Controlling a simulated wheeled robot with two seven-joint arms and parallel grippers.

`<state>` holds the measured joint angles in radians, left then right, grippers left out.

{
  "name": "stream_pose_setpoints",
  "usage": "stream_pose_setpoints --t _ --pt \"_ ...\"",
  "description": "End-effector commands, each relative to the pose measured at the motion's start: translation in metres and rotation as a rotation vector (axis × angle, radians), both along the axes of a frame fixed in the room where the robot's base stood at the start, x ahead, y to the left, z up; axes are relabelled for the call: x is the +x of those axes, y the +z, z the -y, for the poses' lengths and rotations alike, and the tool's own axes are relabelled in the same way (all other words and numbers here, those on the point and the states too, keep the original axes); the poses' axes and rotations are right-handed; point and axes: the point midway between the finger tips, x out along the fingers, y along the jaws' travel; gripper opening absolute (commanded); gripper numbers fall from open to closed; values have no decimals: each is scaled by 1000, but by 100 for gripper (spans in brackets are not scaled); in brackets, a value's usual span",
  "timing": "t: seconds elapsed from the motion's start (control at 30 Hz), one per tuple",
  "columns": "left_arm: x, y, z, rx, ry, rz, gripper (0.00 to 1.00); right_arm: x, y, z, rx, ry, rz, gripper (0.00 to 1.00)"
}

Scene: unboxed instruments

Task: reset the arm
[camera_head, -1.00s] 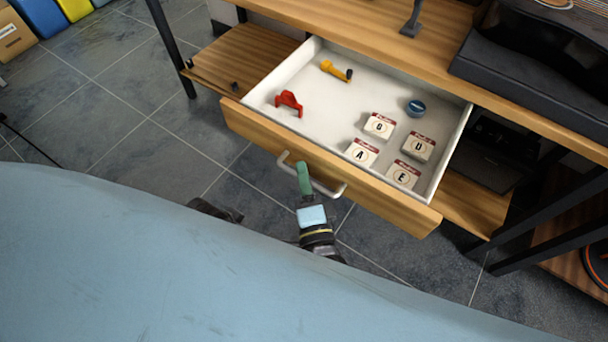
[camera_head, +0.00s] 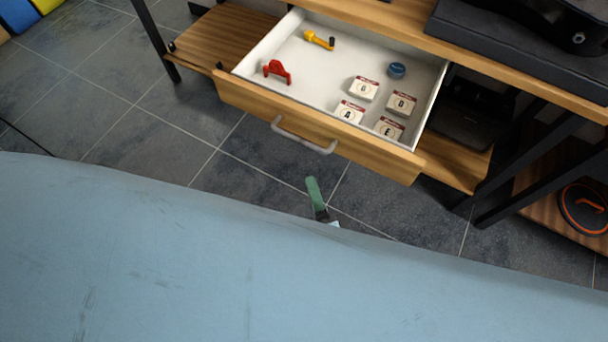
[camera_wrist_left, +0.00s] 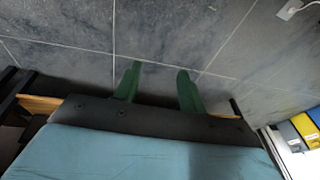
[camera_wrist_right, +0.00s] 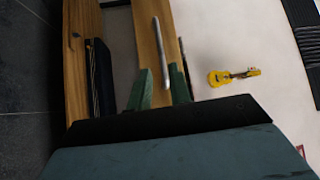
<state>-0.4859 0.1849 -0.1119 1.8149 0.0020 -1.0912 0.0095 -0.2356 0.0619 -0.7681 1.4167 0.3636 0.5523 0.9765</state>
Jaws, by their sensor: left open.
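The wooden drawer (camera_head: 310,125) stands pulled out, with a grey bar handle (camera_head: 303,140) on its front. My right gripper (camera_head: 314,188) is just in front of the drawer, below the handle and apart from it; only its green fingers and a bit of wrist show past my blue body. In the right wrist view its two green fingers (camera_wrist_right: 163,85) are apart, with the handle (camera_wrist_right: 160,50) beyond them and nothing held. My left gripper (camera_wrist_left: 157,85) shows only in the left wrist view, open and empty above the grey floor.
The white drawer inside holds a red piece (camera_head: 277,71), a yellow toy guitar (camera_head: 318,40), a blue round item (camera_head: 397,70) and several letter blocks (camera_head: 363,88). A black case (camera_head: 500,45) lies on the table. The floor (camera_head: 140,130) in front is clear.

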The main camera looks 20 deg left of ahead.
Motion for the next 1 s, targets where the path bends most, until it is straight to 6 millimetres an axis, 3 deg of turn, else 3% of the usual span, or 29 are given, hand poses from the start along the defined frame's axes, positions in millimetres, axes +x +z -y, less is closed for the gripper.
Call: stream_pose_setpoints --t 0.77,0.87,1.0 --pt "0 -3 -2 2 0 -2 41 -3 -5 7 -22 -2 -3 20" --pt "-3 -10 -4 7 -5 -8 41 0 -25 19 -146 -6 -20 20" --pt "-16 -33 -10 19 -24 -27 41 -2 -90 68 -524 7 -90 20"
